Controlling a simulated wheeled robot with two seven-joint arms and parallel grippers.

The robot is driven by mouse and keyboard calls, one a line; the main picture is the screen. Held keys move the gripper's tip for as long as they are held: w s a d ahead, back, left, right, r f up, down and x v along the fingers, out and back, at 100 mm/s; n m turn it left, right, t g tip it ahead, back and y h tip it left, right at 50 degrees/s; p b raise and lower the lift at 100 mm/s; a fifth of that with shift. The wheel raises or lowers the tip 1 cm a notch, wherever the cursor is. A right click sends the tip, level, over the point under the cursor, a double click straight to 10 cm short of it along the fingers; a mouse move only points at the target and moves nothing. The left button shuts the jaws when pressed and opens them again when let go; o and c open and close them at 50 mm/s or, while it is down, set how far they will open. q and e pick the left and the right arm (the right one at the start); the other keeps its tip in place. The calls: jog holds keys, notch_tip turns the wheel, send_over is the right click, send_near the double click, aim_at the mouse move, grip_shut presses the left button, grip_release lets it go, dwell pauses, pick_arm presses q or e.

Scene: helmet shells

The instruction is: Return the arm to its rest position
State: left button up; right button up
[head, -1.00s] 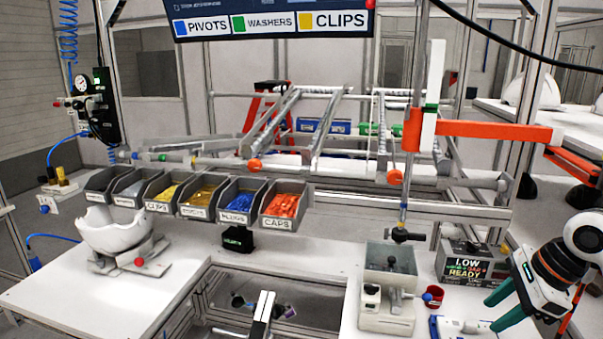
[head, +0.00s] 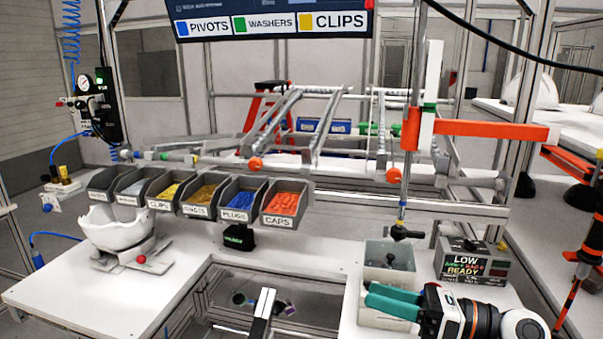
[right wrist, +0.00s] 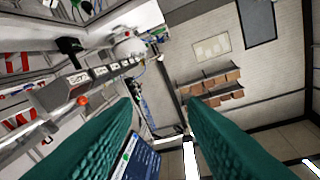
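My right gripper (head: 370,296) is at the front right of the head view, over the right part of the bench. Its two teal fingers point left, in front of the grey bin on the bench. In the right wrist view the fingers (right wrist: 160,105) stand apart with nothing between them. The gripper looks open and empty. My left gripper is not in the head view. A white helmet shell (head: 112,232) sits on a fixture at the left of the bench, well away from my right gripper.
A row of labelled part bins (head: 237,203) stands along the back of the bench. A grey open bin (head: 375,252) is just behind my right gripper. A box reading LOW READY (head: 470,266) stands at right. The white bench between helmet and grey bin has free room.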

jog(key=w+d+f+m+t+h, duration=0.1)
jog(key=d+m+t+h, duration=0.35)
jog(key=m, duration=0.75)
jog(key=w+d+f+m+t+h, duration=0.1)
jog(key=d+m+t+h, duration=0.1)
jog(key=m+t+h, duration=0.65)
jog(key=s+d+f+m+g+h, duration=0.2)
jog(key=s+f+m+h, duration=0.1)
jog(key=f+m, duration=0.45)
jog(key=s+d+f+m+g+h, duration=0.2)
jog(key=d+f+m+g+h, duration=0.1)
jog(key=f+m, duration=0.5)
jog(key=s+a+f+m+g+y, duration=0.15)
jog(key=s+f+m+g, duration=0.35)
jog(key=s, duration=0.5)
jog(key=s+a+f+m+g+y, duration=0.1)
jog(key=s+a+f+m+g, duration=0.15)
jog(key=s+f+g, duration=0.7)
notch_tip(320, 180, down, 25)
jog(key=s+t, duration=0.2)
jog(key=s+d+f+g, duration=0.1)
jog(key=s+d+f, duration=0.2)
jog(key=s+f, duration=1.3)
jog(key=shift+s+n+h+b, duration=0.15)
jog(key=shift+n+h+b, duration=0.2)
jog(key=shift+b, duration=0.05)
